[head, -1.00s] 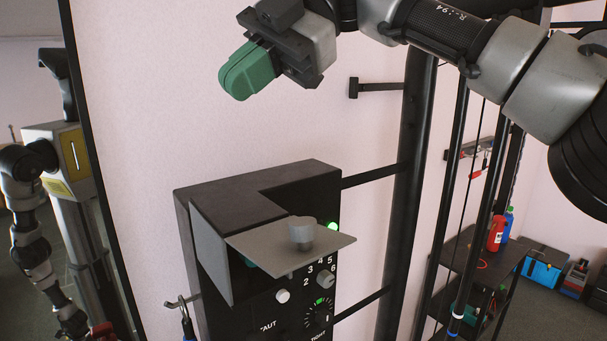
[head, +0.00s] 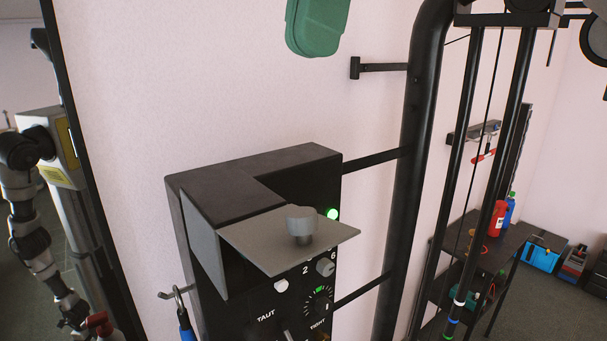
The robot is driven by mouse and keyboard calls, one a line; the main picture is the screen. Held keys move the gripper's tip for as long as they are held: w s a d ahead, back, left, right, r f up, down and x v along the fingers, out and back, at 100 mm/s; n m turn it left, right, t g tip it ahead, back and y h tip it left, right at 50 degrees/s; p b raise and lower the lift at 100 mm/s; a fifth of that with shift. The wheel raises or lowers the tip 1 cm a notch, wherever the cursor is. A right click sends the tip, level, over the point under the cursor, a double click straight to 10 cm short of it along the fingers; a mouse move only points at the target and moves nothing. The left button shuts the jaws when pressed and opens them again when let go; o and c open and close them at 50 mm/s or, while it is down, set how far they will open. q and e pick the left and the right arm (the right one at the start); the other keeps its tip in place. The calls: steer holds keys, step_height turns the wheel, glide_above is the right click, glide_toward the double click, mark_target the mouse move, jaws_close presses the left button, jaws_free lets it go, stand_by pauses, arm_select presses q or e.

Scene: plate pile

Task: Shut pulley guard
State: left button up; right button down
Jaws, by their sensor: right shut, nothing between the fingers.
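The pulley guard seems to be the grey plate (head: 275,250) on the front of a black control box (head: 240,180). It sticks out from the box face, roughly level, with a round grey knob (head: 301,222) on top. A grey side plate (head: 205,245) stands at its left edge. The guard hides part of the box face below and behind it. My right gripper (head: 316,28) shows only its green fingertips at the top edge, pressed together and empty. It is above the box, apart from the guard. My left gripper is not directly in view.
A green lamp (head: 332,213), dials and a switch are on the box face. A black upright post (head: 412,190) stands right of the box, joined by thin bars. A hook (head: 178,293) is at its lower left. A mirror-like panel (head: 50,200) is at far left.

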mark_target(297, 213)
steer(key=x, duration=1)
steer(key=shift+d+f, duration=0.1)
steer(key=shift+d, duration=0.3)
steer(key=shift+f, duration=0.75)
